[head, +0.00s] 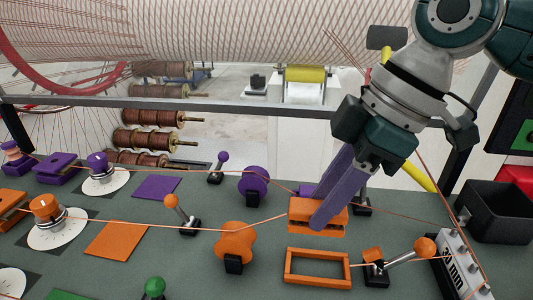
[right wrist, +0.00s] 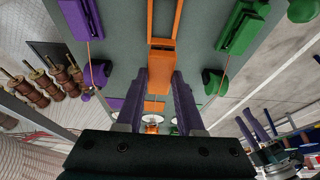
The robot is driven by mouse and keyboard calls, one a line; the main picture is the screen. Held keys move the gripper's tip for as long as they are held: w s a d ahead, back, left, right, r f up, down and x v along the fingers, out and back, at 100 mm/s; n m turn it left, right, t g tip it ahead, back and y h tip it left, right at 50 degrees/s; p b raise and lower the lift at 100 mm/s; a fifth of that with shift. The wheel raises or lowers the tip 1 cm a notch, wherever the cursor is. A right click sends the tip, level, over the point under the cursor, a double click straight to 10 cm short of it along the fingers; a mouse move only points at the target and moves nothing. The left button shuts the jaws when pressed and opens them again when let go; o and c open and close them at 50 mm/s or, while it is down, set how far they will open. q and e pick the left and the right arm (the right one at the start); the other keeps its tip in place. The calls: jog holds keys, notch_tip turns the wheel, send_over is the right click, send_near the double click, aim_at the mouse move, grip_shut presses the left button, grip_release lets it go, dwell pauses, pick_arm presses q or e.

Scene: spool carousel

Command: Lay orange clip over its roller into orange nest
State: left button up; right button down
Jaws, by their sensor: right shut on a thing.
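The orange clip (head: 300,222) is a block between the purple fingers of my right gripper (head: 325,212). It also shows between the fingertips in the right wrist view (right wrist: 161,62). The gripper is shut on it. The orange nest (head: 290,270), an open rectangular frame on the table, lies just in front of the clip in the head view. The orange roller (head: 236,243) stands to the left of clip and nest. An orange wire runs from the orange dial (head: 46,210) to the clip, passing near the roller's top.
An orange-knobbed lever (head: 424,248) stands right of the nest. Another orange-tipped lever (head: 170,201) and a purple roller (head: 254,181) stand behind. A black bin (head: 490,212) is at the right edge. An orange square (head: 117,240) lies flat at left.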

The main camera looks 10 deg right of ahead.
aim_at(329, 233)
jog(key=f+b, duration=0.1)
jog(key=f, duration=0.2)
jog(key=d+f+b, duration=0.1)
jog(key=f+b, duration=0.1)
jog(key=shift+s+d+f, duration=0.1)
jog(key=shift+s+f, duration=0.1)
jog(key=shift+f, duration=0.2)
jog(key=shift+f+b, duration=0.5)
jog(key=shift+f, duration=0.2)
jog(key=shift+f+b, duration=0.7)
jog(key=shift+f, duration=0.3)
jog(key=shift+c, duration=2.2)
grip_release()
jog(key=v, duration=1)
jog(key=shift+p, duration=0.3)
